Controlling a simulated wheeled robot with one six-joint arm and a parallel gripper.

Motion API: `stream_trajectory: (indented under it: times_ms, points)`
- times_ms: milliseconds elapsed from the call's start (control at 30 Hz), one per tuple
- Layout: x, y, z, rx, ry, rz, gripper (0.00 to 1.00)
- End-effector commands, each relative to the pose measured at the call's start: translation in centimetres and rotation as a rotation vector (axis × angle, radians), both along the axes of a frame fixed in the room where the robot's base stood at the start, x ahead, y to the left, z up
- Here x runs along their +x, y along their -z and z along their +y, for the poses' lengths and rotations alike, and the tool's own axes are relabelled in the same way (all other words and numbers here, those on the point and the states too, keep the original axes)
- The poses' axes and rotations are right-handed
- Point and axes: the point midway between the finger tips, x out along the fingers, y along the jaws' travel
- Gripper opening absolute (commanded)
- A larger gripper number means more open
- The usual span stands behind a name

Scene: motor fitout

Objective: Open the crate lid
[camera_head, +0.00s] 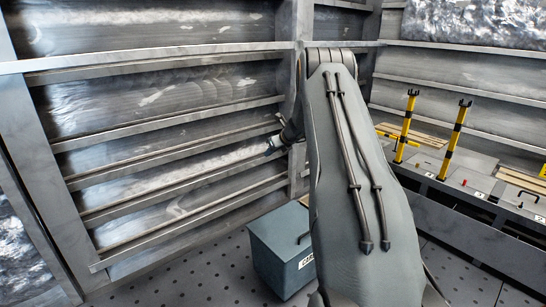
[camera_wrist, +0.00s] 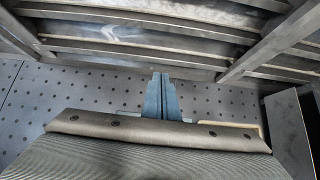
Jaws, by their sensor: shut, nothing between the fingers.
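The crate (camera_head: 273,268) is a blue-grey box on the floor, left of my arm in the head view. Its flat top (camera_head: 280,228) looks closed, with a small dark handle near its right edge. A white label is on its front, partly cut off by my arm, which also hides the crate's right side. My gripper (camera_head: 269,150) is above the crate and apart from it, pointing left toward the wall. In the wrist view my gripper (camera_wrist: 161,76) has its blue-grey fingers together, with nothing between them. I cannot make out the crate clearly there.
A ribbed metal wall (camera_head: 160,150) stands behind and left of the crate. A long grey bench (camera_head: 470,235) with yellow-black posts (camera_head: 454,138) is at the right. The perforated floor (camera_head: 200,270) is clear left of the crate.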

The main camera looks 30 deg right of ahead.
Motion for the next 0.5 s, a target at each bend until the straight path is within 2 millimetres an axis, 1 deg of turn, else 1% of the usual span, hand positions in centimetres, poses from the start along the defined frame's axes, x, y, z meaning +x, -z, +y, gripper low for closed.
stream_trajectory:
  times_ms: [33, 200, 333, 500]
  points:
    - [0.1, -1.1, 0.2, 0.000, -0.003, 0.000, 0.00]
    - [0.5, -3.0, 0.6, -0.001, -0.006, 0.000, 0.00]
    - [0.6, -3.7, 0.7, 0.000, -0.007, 0.001, 0.00]
    - [0.7, -3.9, 0.7, 0.000, -0.006, 0.001, 0.00]
